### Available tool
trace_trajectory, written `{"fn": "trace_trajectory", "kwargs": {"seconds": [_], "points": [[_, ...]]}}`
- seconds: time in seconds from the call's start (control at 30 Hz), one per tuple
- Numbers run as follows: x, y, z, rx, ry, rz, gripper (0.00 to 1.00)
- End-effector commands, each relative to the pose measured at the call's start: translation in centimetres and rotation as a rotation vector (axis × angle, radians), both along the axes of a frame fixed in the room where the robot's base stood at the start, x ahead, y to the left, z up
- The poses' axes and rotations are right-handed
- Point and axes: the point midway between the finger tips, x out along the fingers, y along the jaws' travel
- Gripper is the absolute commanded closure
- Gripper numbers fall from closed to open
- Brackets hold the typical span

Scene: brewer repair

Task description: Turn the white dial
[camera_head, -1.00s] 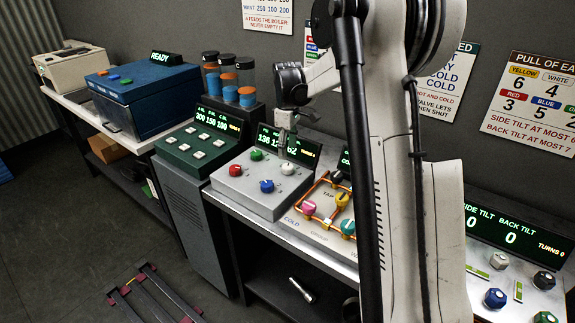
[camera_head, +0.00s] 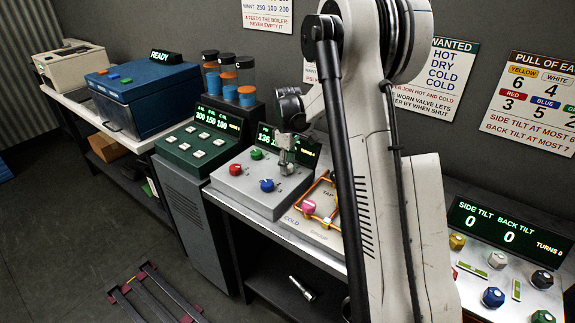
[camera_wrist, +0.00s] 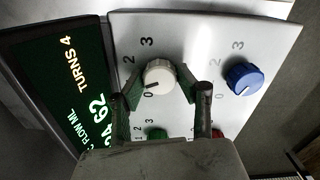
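The white dial (camera_wrist: 158,76) sits on the light grey panel, with the numbers 0 to 3 around it. In the head view this white dial (camera_head: 288,168) is at the panel's right side. My gripper (camera_wrist: 159,80) is over it, one finger on each side. The fingers look spread, with narrow gaps between the tips and the dial; firm contact does not show. My gripper also shows in the head view (camera_head: 287,158), pointing down at the dial.
Near the dial are a blue dial (camera_wrist: 244,78), a green dial (camera_wrist: 157,133) and a red dial (camera_head: 236,169). The display (camera_wrist: 62,85) beside them reads TURNS 4. A pipe panel with a pink knob (camera_head: 309,206) lies to the right. Another white knob (camera_head: 498,259) is on the tilt panel.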

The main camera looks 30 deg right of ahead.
Motion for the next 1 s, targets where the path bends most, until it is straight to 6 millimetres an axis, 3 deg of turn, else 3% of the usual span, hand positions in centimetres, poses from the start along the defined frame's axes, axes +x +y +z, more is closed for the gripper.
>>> {"fn": "trace_trajectory", "kwargs": {"seconds": [0.03,0.2,0.57,1.0], "points": [[0.0,0.0,0.01,0.0,0.0,0.0,0.75],[0.0,0.0,0.02,0.0,0.0,0.0,0.95],[0.01,-0.01,-0.15,0.0,0.0,-0.077,0.95],[0.01,-0.02,-0.23,0.0,0.0,-0.421,0.95]]}}
